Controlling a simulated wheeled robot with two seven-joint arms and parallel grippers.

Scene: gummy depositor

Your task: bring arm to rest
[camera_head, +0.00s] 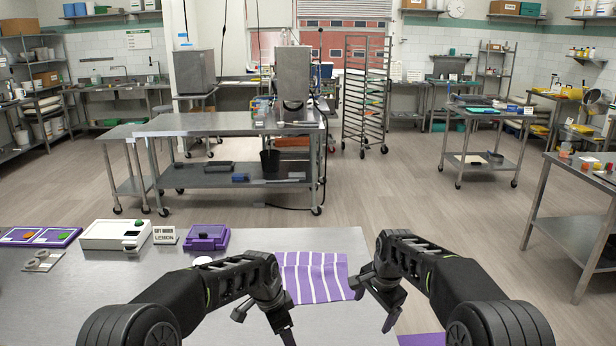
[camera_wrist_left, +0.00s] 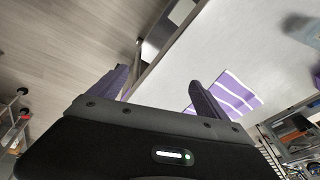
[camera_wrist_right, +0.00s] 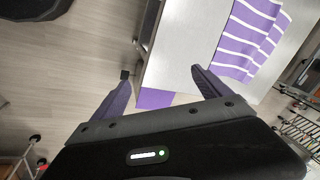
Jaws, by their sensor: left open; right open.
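My right gripper (camera_head: 379,304) is open and empty, its fingers pointing down by the right edge of the near steel table (camera_head: 110,290). In the right wrist view its two fingers (camera_wrist_right: 160,88) are spread with nothing between them. My left gripper (camera_head: 264,322) is open over the table's front part. In the left wrist view its fingers (camera_wrist_left: 158,88) stand apart and empty. A purple and white striped cloth (camera_head: 316,276) lies flat on the table between the two grippers in the head view. Neither gripper appears to touch it.
On the table at the left are a white device (camera_head: 115,235), a purple box (camera_head: 207,237), a small lettered sign (camera_head: 165,235) and a purple panel with buttons (camera_head: 38,237). A purple patch (camera_head: 422,340) shows at the bottom right. Open floor (camera_head: 400,200) lies beyond.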

